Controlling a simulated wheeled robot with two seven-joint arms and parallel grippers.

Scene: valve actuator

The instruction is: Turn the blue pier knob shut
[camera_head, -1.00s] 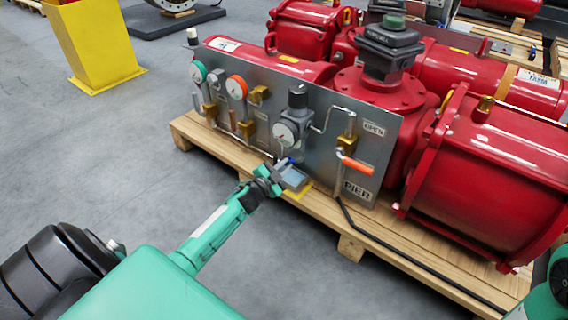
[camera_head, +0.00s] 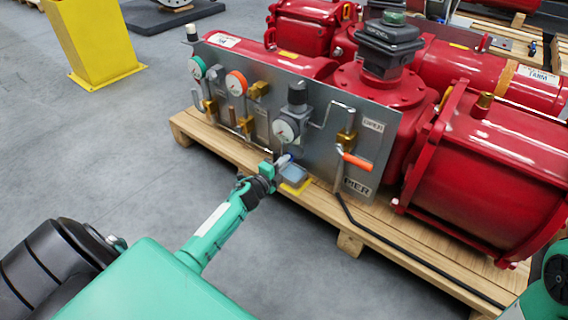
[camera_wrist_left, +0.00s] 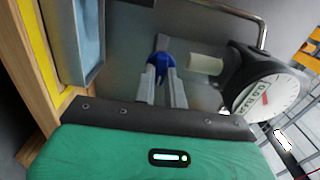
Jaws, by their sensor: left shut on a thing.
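The blue pier knob (camera_wrist_left: 162,63) sits low on the grey panel (camera_head: 330,130). In the left wrist view my left gripper (camera_wrist_left: 163,80) has its two fingers closed around the knob. In the head view the left gripper (camera_head: 278,166) reaches the lower front of the panel from the lower left, and only a little blue shows there. The knob's exact angle is hard to tell. My right gripper is not in view; only part of that arm shows at the right edge.
A pressure gauge (camera_wrist_left: 263,95) and a pale cylindrical fitting (camera_wrist_left: 205,64) are close to the right of the knob. A grey-blue box (camera_head: 295,173) is just below the gripper. An orange-handled lever (camera_head: 356,160) sits further right. Red actuator cylinders stand behind on a wooden pallet (camera_head: 232,151).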

